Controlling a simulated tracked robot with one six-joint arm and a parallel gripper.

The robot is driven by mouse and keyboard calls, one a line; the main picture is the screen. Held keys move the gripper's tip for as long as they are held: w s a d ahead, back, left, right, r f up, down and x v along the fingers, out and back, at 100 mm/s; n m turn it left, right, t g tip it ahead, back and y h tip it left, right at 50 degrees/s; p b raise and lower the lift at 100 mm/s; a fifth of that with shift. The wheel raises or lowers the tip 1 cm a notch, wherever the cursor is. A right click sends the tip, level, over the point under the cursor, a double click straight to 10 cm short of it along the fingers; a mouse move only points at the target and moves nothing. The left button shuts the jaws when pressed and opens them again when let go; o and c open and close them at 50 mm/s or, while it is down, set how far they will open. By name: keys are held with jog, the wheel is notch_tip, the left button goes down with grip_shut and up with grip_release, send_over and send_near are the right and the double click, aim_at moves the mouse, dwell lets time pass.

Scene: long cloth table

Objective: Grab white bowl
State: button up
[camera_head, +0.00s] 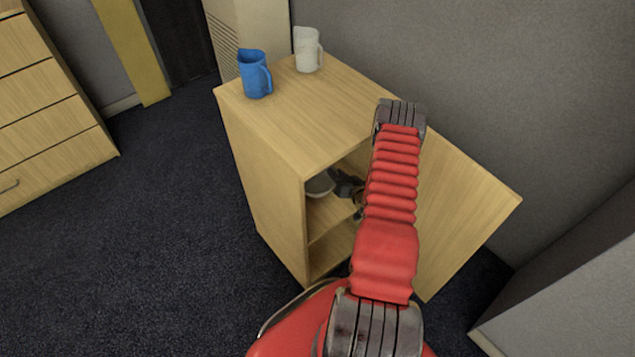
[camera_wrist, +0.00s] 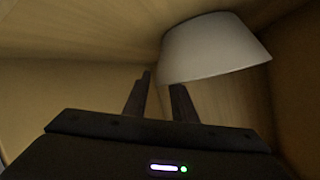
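The white bowl (camera_head: 320,184) sits on the upper shelf inside the open wooden cabinet, partly hidden by the cabinet wall and my gripper. In the wrist view the bowl (camera_wrist: 213,50) is large and close, with its wide edge towards my fingers. My gripper (camera_head: 346,184) reaches into the cabinet just right of the bowl. In the wrist view my gripper (camera_wrist: 160,84) has its two fingers apart. The right finger's tip is hidden by the bowl's edge, and the left finger is clear of it. I cannot tell whether either finger touches the bowl.
The cabinet (camera_head: 262,165) has its door (camera_head: 465,205) swung open to the right. A blue pitcher (camera_head: 254,76) and a white pitcher (camera_head: 307,50) stand on top. A wooden drawer unit (camera_head: 45,115) is at the left. The dark carpet between is clear.

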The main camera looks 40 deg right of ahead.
jog(key=shift+w+d+f, duration=0.15)
jog(key=shift+w+f, duration=0.1)
jog(key=shift+w, duration=0.35)
jog(key=shift+c, duration=0.7)
grip_shut()
